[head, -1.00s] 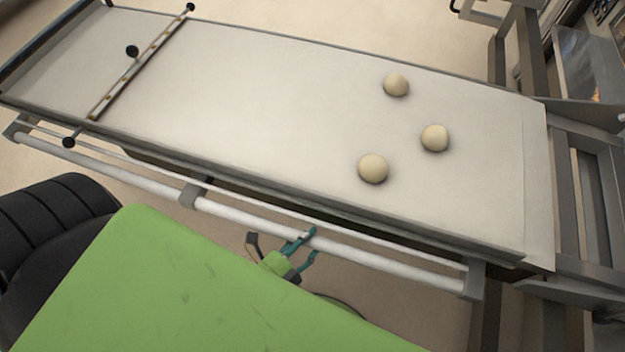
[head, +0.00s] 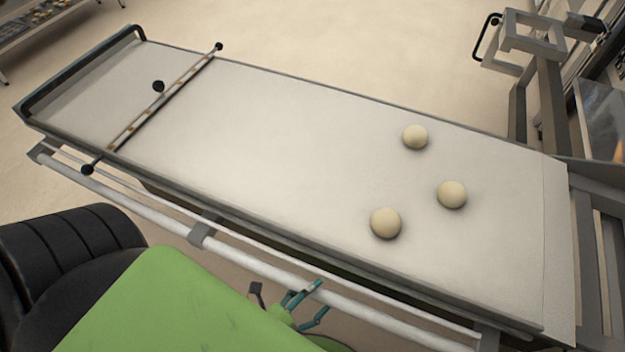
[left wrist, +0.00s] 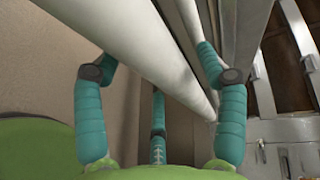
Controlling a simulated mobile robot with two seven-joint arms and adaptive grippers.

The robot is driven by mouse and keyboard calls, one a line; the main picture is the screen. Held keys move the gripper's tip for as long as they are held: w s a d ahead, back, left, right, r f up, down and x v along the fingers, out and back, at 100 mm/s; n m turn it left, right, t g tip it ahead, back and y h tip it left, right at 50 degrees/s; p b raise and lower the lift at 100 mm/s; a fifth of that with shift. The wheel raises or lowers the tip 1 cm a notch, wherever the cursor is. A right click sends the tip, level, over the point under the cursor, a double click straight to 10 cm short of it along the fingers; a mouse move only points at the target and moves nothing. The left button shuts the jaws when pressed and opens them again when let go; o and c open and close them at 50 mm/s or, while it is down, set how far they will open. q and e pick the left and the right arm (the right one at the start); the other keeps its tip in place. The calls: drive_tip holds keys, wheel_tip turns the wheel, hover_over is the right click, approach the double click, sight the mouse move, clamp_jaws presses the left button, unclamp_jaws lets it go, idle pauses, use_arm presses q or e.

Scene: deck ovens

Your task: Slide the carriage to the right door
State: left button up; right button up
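The carriage is a long loader with a pale belt (head: 270,130), and a white rail (head: 270,270) runs along its near side. Three dough balls (head: 415,137) lie on its right half. My left gripper (head: 321,298) is at the rail's near side, right of its middle bracket. In the left wrist view the fingers (left wrist: 150,60) are spread open, with the white rail (left wrist: 170,45) running between them; contact cannot be told. My right gripper is not in view. A door cannot be clearly made out; part of a glossy panel (head: 602,118) shows at the right edge.
A slatted bar with black knobs (head: 160,105) crosses the belt's left end. A grey metal frame with a black handle (head: 487,36) stands at the upper right. Open floor (head: 330,40) lies behind the carriage. A shelf rack (head: 40,20) shows at the upper left.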

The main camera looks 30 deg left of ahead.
use_arm(q)
drive_tip(key=shift+w, duration=0.1)
drive_tip(key=v, duration=1.2)
